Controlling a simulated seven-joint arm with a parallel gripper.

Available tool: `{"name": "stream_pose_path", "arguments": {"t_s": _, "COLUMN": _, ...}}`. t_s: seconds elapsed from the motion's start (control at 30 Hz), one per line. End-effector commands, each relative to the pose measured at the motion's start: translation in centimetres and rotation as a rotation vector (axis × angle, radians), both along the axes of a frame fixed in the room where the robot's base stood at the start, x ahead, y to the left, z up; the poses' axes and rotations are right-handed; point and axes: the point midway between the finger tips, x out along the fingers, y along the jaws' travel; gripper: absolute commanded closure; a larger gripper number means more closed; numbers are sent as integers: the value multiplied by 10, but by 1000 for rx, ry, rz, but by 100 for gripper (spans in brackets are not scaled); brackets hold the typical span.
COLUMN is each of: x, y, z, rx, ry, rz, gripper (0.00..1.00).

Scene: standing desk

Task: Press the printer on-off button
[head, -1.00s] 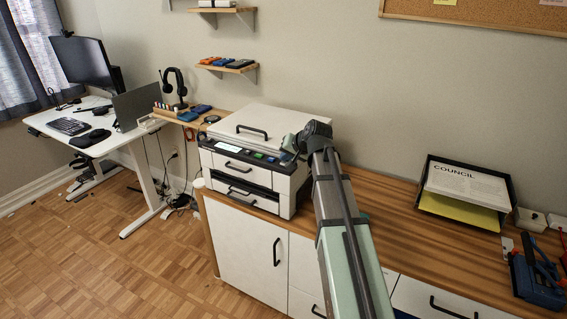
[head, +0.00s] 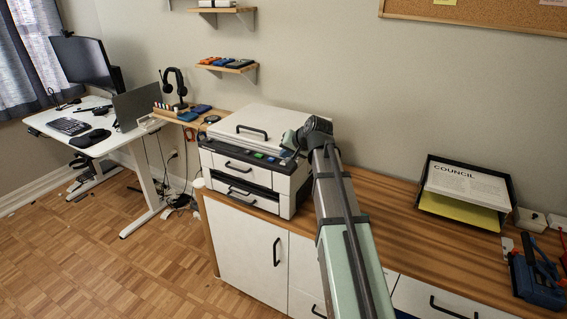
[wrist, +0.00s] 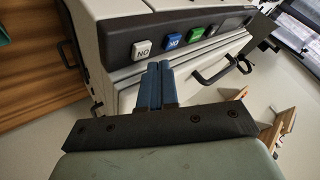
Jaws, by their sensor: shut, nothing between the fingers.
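The white printer (head: 275,122) stands on the wooden counter, its dark control panel facing front. In the wrist view the panel carries a white button (wrist: 142,49) lettered like "NO" in this turned picture, a blue button (wrist: 174,40), a green button (wrist: 196,33) and a grey one (wrist: 212,27). The panel's display (wrist: 234,24) is dark. My gripper (wrist: 158,66) is shut and empty. Its blue fingertips are close to the panel, near the white and blue buttons; I cannot tell if they touch it. In the head view my gripper (head: 290,140) is at the panel's right end, partly hiding it.
The wooden counter (head: 385,205) is clear between the printer and a black paper tray (head: 463,212). A blue tool-like object (head: 535,275) lies at the far right. Shelves (head: 228,66) hang above the printer. A white desk (head: 110,140) stands at left.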

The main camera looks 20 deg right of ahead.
Motion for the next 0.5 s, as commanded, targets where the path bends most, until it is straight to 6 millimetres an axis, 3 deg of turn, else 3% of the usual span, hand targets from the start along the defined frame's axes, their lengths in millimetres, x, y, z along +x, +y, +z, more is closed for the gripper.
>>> {"name": "stream_pose_path", "arguments": {"t_s": 0.23, "x": 0, "y": 0, "z": 6, "rx": 0, "ry": 0, "rz": 0, "gripper": 100}}
{"name": "stream_pose_path", "arguments": {"t_s": 0.5, "x": 1, "y": 0, "z": 28, "rx": 0, "ry": -1, "rz": 0, "gripper": 100}}
